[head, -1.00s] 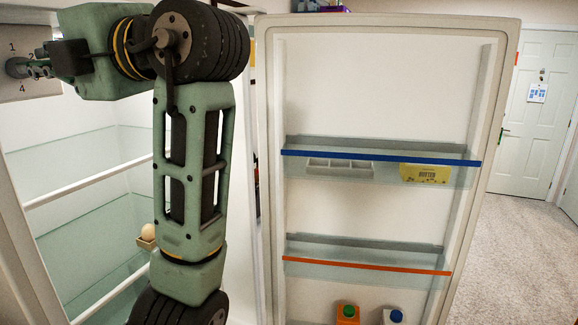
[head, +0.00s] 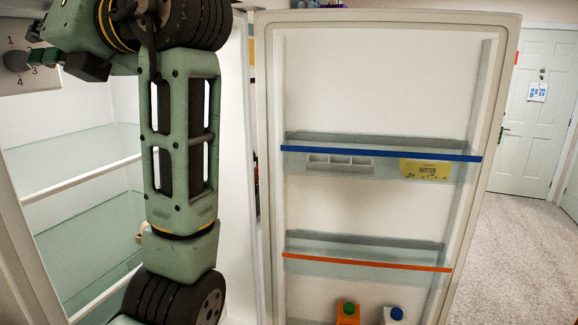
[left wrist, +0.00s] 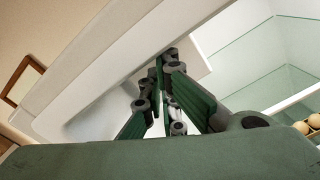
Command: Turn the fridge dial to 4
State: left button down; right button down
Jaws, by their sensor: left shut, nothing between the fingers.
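The fridge dial (head: 16,61) is a round grey knob on a pale panel at the top left of the head view. The figures 1, 3 and 4 show around it; 4 is below it and 3 to its right. The 2 is hidden behind my gripper. My left gripper (head: 34,55) is shut, with nothing between its fingers, and its tips are at the dial's right side. I cannot tell whether they touch it. In the left wrist view the gripper (left wrist: 165,60) points toward the pale panel, and the dial cannot be made out. My right gripper is out of view.
The fridge door (head: 390,100) stands open at the right, with butter (head: 426,168) on its upper shelf and cartons (head: 347,314) below. Glass shelves (head: 80,150) lie below my arm. Eggs (left wrist: 308,124) show in the left wrist view. Carpet is free at the right.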

aim_at(19, 61)
pick_arm(q)
jog(key=x, duration=0.4)
dwell(0.3)
jog(key=shift+s+a+f+b, duration=0.1)
jog(key=shift+f+b, duration=0.3)
jog(key=shift+f, duration=0.25)
dwell(0.7)
jog(key=shift+w+d+f, duration=0.25)
jog(key=shift+w+f, duration=0.05)
jog(key=shift+w, duration=0.15)
dwell(0.6)
